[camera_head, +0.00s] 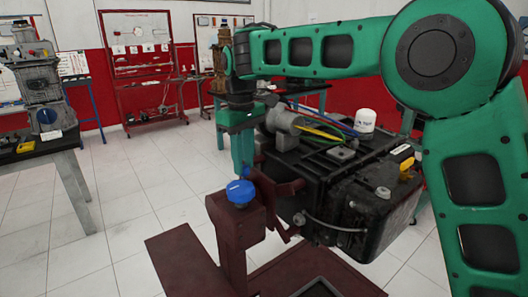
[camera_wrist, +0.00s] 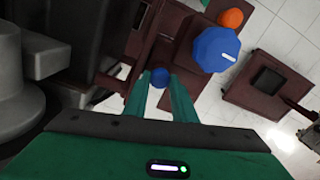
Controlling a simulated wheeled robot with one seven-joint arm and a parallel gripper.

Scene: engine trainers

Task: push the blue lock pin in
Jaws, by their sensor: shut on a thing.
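The blue lock pin shows as a small round blue knob (camera_wrist: 159,77) between my fingertips in the wrist view. In the head view only a bit of its blue (camera_head: 246,171) shows beside the finger ends. My gripper (camera_wrist: 160,82) points down at the dark red stand and is shut on this small knob. It also shows in the head view (camera_head: 243,168), just behind a larger blue faceted knob (camera_head: 240,192) on top of the stand's post. That larger knob (camera_wrist: 216,50) is right of my fingers in the wrist view, apart from them. How deep the pin sits is hidden.
The dark red stand (camera_head: 232,232) holds a black engine (camera_head: 330,185) close to the right of my gripper. A white filter (camera_head: 365,120) stands on it. An orange knob (camera_wrist: 231,18) is beyond the large blue one. A workbench (camera_head: 40,148) stands left; the tiled floor between is clear.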

